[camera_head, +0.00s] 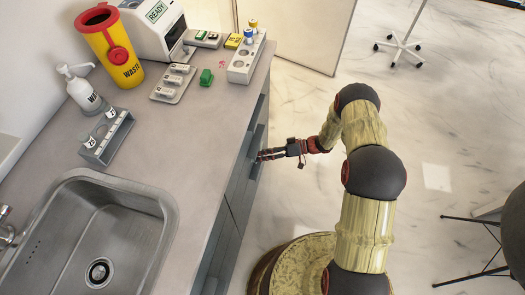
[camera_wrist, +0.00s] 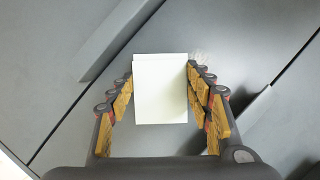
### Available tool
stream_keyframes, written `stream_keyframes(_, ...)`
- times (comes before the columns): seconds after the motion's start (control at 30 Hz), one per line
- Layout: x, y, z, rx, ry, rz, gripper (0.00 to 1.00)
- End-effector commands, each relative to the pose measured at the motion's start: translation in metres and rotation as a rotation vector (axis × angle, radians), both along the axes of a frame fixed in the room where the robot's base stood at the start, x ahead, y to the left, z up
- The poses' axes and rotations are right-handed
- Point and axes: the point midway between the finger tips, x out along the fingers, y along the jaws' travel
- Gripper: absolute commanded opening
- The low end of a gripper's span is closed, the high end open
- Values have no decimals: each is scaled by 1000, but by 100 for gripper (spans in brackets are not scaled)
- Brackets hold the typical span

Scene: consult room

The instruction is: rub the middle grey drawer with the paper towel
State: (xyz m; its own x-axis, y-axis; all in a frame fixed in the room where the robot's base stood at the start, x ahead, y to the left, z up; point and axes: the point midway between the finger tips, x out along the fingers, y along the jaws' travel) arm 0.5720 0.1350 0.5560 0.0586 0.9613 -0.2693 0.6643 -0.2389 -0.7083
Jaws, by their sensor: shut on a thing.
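My gripper (camera_wrist: 160,78) is shut on the white paper towel (camera_wrist: 160,95), a flat pale rectangle between its fingers in the wrist view. Behind the towel is a grey drawer front (camera_wrist: 222,38), between two dark slanted seams. Whether the towel touches it, I cannot tell. A faint whitish mark (camera_wrist: 201,57) shows on the front near the towel's upper right corner. In the head view my gripper (camera_head: 270,154) is at the side of the grey drawer cabinet (camera_head: 239,190), below the counter edge. The towel cannot be made out there.
Bar handles stand out left (camera_wrist: 120,38) and right (camera_wrist: 243,115) of the towel. The counter (camera_head: 185,135) overhangs above, with a sink (camera_head: 165,215), yellow waste bin (camera_head: 112,45) and white rack (camera_head: 246,60) on it. Floor right of the cabinet is open around my arm.

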Motion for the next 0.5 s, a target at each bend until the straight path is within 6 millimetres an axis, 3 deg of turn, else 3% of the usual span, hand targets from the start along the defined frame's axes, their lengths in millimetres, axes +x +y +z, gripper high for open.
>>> stream_keyframes(0.5, -35, 11, 1, 0, 2, -1, 30)
